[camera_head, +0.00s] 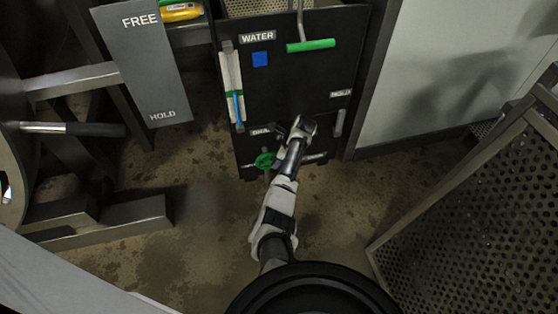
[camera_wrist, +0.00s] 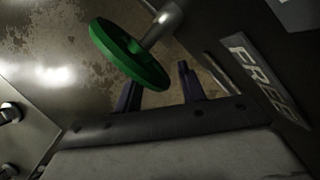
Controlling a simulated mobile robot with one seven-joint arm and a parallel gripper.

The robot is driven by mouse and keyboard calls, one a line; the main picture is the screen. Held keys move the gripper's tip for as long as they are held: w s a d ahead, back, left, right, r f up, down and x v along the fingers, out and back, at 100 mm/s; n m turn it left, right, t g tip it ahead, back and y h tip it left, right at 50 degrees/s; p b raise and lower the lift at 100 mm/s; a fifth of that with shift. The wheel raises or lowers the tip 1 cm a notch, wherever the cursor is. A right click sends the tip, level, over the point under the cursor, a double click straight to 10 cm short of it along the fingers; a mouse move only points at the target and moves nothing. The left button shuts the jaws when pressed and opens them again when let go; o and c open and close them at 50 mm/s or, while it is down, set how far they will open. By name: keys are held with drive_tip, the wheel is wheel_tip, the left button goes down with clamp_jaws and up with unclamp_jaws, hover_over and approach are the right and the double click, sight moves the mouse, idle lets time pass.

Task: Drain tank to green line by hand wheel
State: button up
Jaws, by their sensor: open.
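The green hand wheel (camera_head: 265,160) sits low on a black panel (camera_head: 290,75), and it fills the upper part of the wrist view (camera_wrist: 128,55) on a metal stem. My gripper (camera_wrist: 158,88) is open, its two dark fingers apart just below the wheel's rim. In the head view the wrist hides part of the area right of the wheel. The sight gauge (camera_head: 231,72) is a pale upright strip with a green mark and a blue column (camera_head: 239,108); the exact level is too small to read.
A grey FREE/HOLD plate (camera_head: 143,60) and black-gripped lever (camera_head: 95,129) stand left. A perforated metal basket (camera_head: 480,200) stands right. Some bare floor lies left of my arm.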

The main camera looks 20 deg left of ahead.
drive_tip(key=shift+f, duration=0.1)
clamp_jaws()
drive_tip(key=shift+r+t+h+p, duration=0.3)
drive_tip(key=shift+r+h+p, duration=0.2)
drive_tip(key=shift+p, duration=0.75)
drive_tip(key=shift+s+r+h+p, duration=0.15)
drive_tip(key=shift+h+p, duration=0.25)
drive_tip(key=shift+p, duration=0.3)
drive_tip(key=shift+a+r+t+h+p, duration=0.15)
drive_tip(key=shift+t+h+p, duration=0.45)
drive_tip(key=shift+p, duration=0.3)
drive_tip(key=shift+n+t+h, duration=0.3)
drive_tip(key=shift+t+h, duration=0.1)
drive_tip(key=shift+h, duration=0.1)
